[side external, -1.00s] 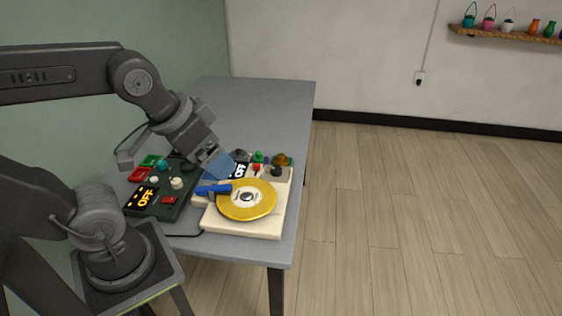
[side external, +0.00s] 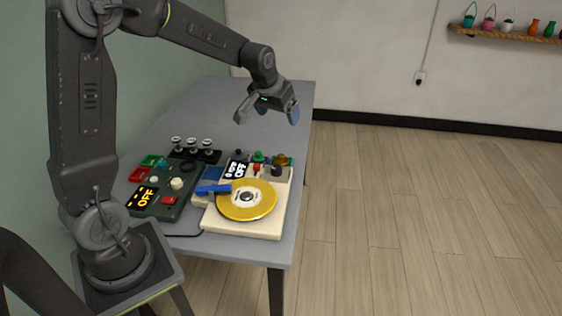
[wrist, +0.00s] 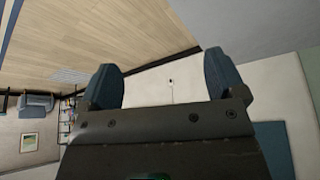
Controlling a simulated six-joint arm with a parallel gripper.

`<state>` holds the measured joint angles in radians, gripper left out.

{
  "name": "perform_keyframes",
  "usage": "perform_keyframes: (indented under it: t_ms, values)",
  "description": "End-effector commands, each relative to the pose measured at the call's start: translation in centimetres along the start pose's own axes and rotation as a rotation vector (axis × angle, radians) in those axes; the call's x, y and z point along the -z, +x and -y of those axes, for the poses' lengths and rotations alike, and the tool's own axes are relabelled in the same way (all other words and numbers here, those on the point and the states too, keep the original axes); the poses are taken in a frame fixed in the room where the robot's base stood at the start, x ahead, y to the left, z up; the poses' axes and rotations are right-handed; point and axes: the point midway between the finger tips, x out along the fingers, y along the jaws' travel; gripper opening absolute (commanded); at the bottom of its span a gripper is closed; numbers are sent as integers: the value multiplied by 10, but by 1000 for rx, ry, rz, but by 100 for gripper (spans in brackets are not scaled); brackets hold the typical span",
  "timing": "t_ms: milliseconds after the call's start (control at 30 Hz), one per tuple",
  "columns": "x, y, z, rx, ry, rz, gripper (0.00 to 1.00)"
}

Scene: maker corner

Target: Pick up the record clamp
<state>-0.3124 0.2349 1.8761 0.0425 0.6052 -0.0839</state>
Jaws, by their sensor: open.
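A yellow record (side external: 262,207) lies on the cream turntable (side external: 262,230) on the table. A small dark, shiny piece at the record's centre (side external: 247,197) looks like the record clamp; it is too small to be sure. My gripper (side external: 270,111) is raised over the far part of the table, beyond and above the turntable, and well apart from it. In the wrist view my gripper (wrist: 162,80) shows two blue fingers spread apart with nothing between them. That view faces the floor and wall; neither clamp nor turntable shows in it.
A blue tonearm piece (side external: 213,189) reaches toward the record. A dark green control box (side external: 152,210) stands left of the turntable. Several silver-topped posts (side external: 192,145) stand behind it. Small coloured items (side external: 281,159) sit at the turntable's back. The table's far part (side external: 215,100) is clear.

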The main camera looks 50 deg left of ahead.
Motion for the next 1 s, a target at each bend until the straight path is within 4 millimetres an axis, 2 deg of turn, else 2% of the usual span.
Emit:
perform_keyframes:
  t_ms: [33,100,200,300,500,567,800,1000]
  values:
    - [9,27,12,13,-27,14,89]
    - [20,58,27,27,-59,21,89]
    - [29,98,46,42,-97,27,89]
    - [32,126,61,53,-124,32,89]
    - [34,154,73,61,-146,34,89]
    - [33,161,73,62,-147,35,89]
    - [30,207,75,61,-146,37,89]
    - [29,231,76,61,-145,34,89]
